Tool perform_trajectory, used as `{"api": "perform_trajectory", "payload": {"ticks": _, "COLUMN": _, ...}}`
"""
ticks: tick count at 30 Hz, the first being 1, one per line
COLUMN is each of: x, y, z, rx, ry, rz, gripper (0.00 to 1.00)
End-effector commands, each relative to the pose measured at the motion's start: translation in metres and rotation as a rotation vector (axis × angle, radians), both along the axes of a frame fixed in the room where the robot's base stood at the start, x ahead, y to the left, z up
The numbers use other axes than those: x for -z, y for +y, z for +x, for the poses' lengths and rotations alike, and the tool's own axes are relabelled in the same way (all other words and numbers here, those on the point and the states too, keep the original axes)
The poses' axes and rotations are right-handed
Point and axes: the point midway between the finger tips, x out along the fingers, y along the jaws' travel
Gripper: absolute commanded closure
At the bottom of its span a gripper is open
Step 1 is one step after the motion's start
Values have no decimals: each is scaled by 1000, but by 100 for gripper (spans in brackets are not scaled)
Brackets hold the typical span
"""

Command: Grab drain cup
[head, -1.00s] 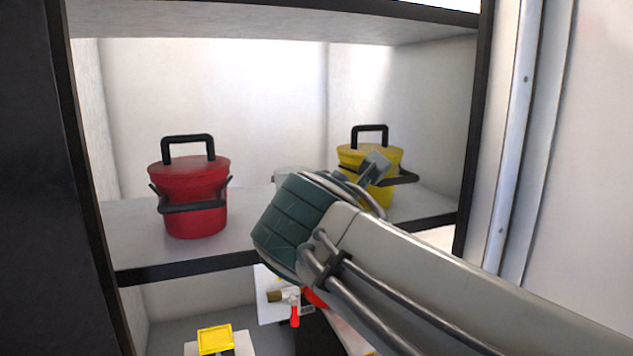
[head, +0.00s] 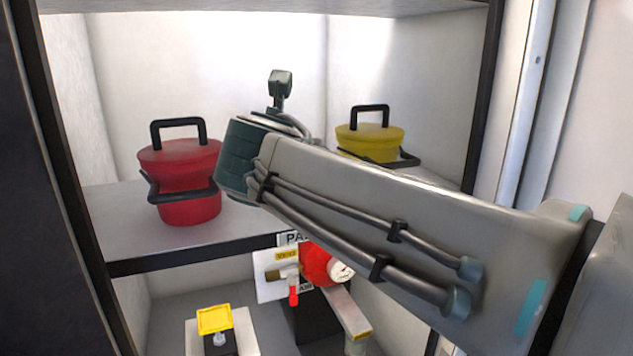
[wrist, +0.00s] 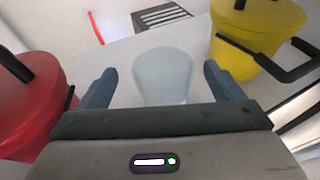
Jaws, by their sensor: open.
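The drain cup seems to be the pale, translucent cup (wrist: 163,82) in the wrist view. It stands on the white shelf between the red pot and the yellow pot. My gripper (wrist: 160,68) is open, with one grey finger to each side of the cup in the picture. A gap shows between the cup and each finger, and I cannot tell how deep the cup sits between them. In the head view my arm hides the cup and my fingers.
A red lidded pot (head: 180,170) stands on the shelf at left, a yellow lidded pot (head: 368,140) at right. The shelf's dark front edge (head: 190,253) runs below. Under it are a red-handled valve (head: 293,294), a gauge (head: 340,272) and a yellow-topped part (head: 214,319).

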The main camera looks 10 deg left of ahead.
Motion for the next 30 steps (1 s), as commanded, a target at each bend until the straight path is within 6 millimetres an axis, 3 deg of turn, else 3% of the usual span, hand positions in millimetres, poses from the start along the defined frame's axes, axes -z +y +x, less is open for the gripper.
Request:
{"api": "perform_trajectory", "payload": {"ticks": 11, "x": 15, "y": 5, "z": 44, "rx": -1, "ry": 4, "rz": 0, "gripper": 13}}
{"api": "perform_trajectory", "payload": {"ticks": 18, "x": 16, "y": 5, "z": 48, "rx": -2, "ry": 1, "rz": 0, "gripper": 13}}
{"api": "perform_trajectory", "payload": {"ticks": 19, "x": 16, "y": 5, "z": 48, "rx": -2, "ry": 1, "rz": 0, "gripper": 15}}
{"api": "perform_trajectory", "payload": {"ticks": 24, "x": 16, "y": 5, "z": 48, "rx": -2, "ry": 1, "rz": 0, "gripper": 60}}
{"api": "perform_trajectory", "payload": {"ticks": 30, "x": 16, "y": 5, "z": 47, "rx": -2, "ry": 1, "rz": 0, "gripper": 61}}
